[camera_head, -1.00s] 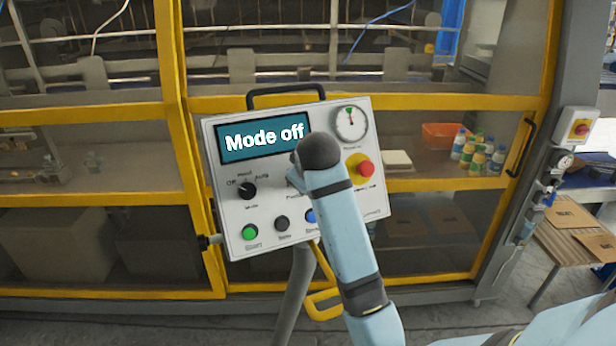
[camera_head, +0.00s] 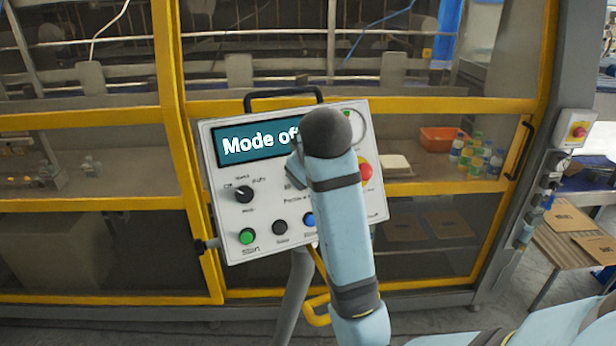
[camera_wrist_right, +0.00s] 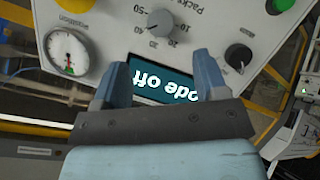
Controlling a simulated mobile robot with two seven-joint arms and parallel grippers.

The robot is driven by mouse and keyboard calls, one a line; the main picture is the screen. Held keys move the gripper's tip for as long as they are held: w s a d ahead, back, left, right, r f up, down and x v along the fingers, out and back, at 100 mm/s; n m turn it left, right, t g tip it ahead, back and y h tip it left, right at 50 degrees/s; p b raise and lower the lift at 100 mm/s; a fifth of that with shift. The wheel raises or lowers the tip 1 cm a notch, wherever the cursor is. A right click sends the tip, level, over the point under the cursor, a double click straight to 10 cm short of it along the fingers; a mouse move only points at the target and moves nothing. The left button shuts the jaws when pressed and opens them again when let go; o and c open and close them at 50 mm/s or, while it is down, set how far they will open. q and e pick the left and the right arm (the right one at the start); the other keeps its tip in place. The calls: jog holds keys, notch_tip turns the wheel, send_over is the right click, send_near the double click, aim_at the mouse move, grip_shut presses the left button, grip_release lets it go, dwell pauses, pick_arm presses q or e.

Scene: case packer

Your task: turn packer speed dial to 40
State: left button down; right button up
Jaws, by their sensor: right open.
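The white control panel (camera_head: 225,190) hangs in front of the machine, its display (camera_head: 240,145) reading "Mode off". In the right wrist view, seen upside down, the packer speed dial (camera_wrist_right: 161,20) is a dark knob with printed numbers including 10, 20 and 50; its pointer setting is too small to read surely. In the head view my right arm hides this dial. My right gripper (camera_wrist_right: 162,70) is open and empty, its fingers apart in front of the display (camera_wrist_right: 165,84) in that view, clear of the dial. My left gripper is not in view.
The mode knob (camera_head: 244,194), green start button (camera_head: 247,236), dark button (camera_head: 280,228), blue button (camera_head: 309,219) and red stop button (camera_head: 366,172) share the panel. A black handle (camera_head: 283,93) tops it. Yellow-framed machine doors (camera_head: 440,105) stand behind.

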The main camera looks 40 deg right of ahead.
jog(key=v, duration=0.4)
jog(key=shift+s+a+r, duration=0.1)
jog(key=shift+a+r, duration=0.05)
jog(key=shift+r, duration=0.05)
dwell(0.3)
